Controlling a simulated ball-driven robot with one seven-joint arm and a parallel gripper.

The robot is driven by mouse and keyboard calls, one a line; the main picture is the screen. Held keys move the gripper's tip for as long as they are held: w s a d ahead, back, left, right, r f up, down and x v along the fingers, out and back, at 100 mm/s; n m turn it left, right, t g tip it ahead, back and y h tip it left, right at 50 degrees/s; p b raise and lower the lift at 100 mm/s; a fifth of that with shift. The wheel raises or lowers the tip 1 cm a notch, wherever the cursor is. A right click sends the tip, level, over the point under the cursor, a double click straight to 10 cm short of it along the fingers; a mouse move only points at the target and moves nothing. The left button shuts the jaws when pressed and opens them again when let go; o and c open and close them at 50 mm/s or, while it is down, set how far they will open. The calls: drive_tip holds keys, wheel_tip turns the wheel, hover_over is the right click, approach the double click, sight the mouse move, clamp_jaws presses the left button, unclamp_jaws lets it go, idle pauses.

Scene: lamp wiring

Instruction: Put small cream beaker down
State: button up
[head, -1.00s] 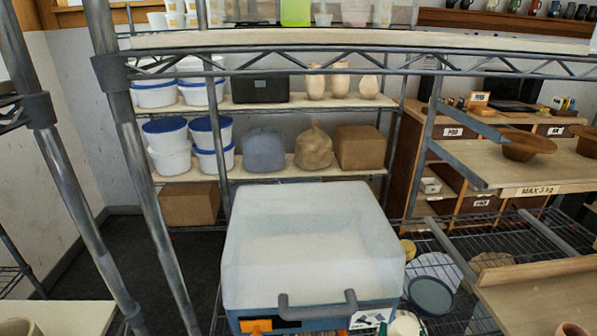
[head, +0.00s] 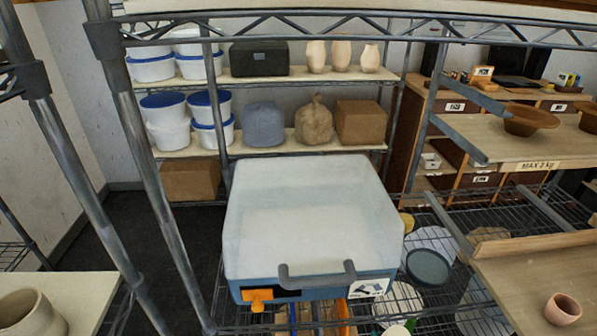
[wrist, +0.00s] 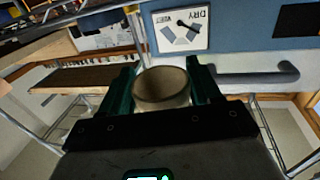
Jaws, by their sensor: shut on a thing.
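In the wrist view my gripper (wrist: 164,88) has dark green fingers shut on the small cream beaker (wrist: 162,92). The beaker sits between the fingers with its round rim showing; its far side and base are hidden. Beyond it is the blue front of a box with a card and a handle. In the head view a cream rim of the beaker (head: 396,331) seems to show at the bottom edge, beside a bit of green; most of it is cut off.
A blue box with a frosted lid (head: 310,225) stands on the wire rack. A small pinkish cup (head: 562,309) stands on the right board (head: 520,272). A beige pot (head: 30,315) stands on the left shelf (head: 85,290). Metal posts rise at left.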

wheel_tip(320, 180, down, 9)
drive_tip(key=s+d+n+y, duration=0.1)
drive_tip(key=y, duration=0.1)
drive_tip(key=shift+s, duration=0.25)
idle(0.5)
drive_tip(key=shift+d+r, duration=0.1)
drive_tip(key=shift+d, duration=0.1)
